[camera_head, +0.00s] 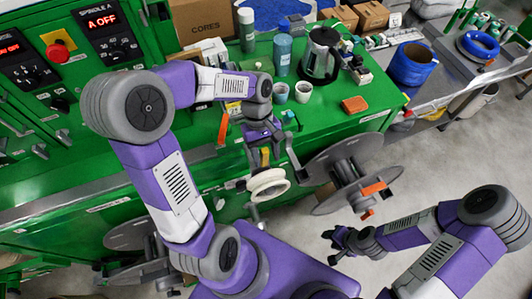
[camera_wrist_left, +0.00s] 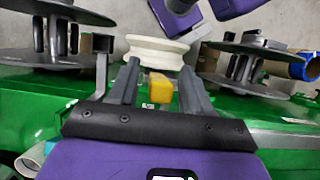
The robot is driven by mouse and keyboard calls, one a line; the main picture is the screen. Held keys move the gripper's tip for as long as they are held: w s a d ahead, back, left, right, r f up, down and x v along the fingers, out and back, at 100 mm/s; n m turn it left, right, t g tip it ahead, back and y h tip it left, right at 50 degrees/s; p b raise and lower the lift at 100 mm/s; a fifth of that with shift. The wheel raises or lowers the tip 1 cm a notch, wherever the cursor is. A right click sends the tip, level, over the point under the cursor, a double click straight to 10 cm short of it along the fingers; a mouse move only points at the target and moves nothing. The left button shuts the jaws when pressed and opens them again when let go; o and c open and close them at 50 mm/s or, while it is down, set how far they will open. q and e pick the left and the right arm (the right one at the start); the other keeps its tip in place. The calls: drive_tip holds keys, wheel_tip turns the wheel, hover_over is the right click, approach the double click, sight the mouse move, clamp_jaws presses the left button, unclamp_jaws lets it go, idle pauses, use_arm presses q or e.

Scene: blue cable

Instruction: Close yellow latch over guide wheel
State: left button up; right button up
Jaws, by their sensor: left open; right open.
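The yellow latch (camera_head: 265,157) stands just behind the white guide wheel (camera_head: 268,186) at the front edge of the green bench. In the left wrist view the yellow latch (camera_wrist_left: 160,88) is between the two fingers of my left gripper (camera_wrist_left: 160,68), with gaps visible on both sides. The white guide wheel (camera_wrist_left: 157,50) is just beyond the fingertips there. My left gripper (camera_head: 267,150) is open over the latch. My right gripper (camera_head: 337,244) is open and empty, low over the floor at the right, away from the wheel.
A grey reel (camera_head: 335,170) with an orange part is right of the wheel; another reel (camera_head: 135,237) is at the left. The green bench (camera_head: 340,115) holds cups, a kettle (camera_head: 321,55) and an orange block (camera_head: 355,104). A blue cable spool (camera_head: 411,64) stands at the back right.

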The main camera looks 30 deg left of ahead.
use_arm(q)
drive_tip(key=shift+s, duration=0.15)
drive_tip(key=shift+c, duration=0.3)
clamp_jaws()
drive_tip(key=shift+d, duration=0.1)
